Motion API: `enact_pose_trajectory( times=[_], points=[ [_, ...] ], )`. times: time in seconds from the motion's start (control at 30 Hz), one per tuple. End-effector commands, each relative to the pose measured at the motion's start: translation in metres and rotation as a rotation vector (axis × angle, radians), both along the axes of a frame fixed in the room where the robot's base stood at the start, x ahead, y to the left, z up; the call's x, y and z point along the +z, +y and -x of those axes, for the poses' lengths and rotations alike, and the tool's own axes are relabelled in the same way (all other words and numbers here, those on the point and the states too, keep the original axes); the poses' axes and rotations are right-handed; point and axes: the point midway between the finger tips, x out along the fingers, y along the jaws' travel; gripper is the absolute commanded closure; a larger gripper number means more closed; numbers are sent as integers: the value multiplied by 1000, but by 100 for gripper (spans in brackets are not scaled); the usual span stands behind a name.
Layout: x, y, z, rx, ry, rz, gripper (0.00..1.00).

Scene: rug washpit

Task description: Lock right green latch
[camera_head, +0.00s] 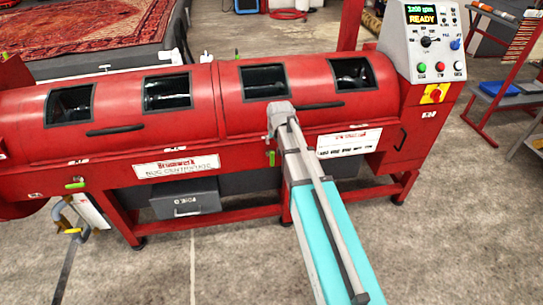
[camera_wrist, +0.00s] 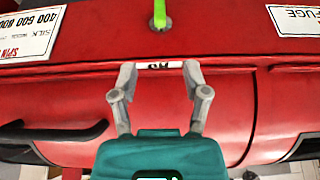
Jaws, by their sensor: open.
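The red rug centrifuge (camera_head: 190,130) fills the middle of the head view. Its right green latch (camera_head: 271,158) hangs on the front just left of my arm, pointing up and down. It also shows in the wrist view (camera_wrist: 160,15) at the top centre, cut off by the picture edge. My gripper (camera_wrist: 160,68) is open and empty in the wrist view, its fingers spread in front of the red body. The latch lies beyond the fingertips, apart from them. A left green latch (camera_head: 75,184) lies sideways at the machine's left.
Black handles (camera_wrist: 55,132) stick out from the red covers on both sides of my gripper. A control panel (camera_head: 428,45) reading READY stands at the right. A grey drawer (camera_head: 185,200) sits below the drum. The concrete floor (camera_head: 440,240) in front is open.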

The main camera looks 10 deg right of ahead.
Motion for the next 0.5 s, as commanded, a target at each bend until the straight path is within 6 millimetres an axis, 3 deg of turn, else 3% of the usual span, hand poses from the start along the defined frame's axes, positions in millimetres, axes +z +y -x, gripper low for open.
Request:
enact_pose_trajectory(
  times=[0.5],
  points=[
    [-27,0,-10,-1,1,0,40]
  ],
)
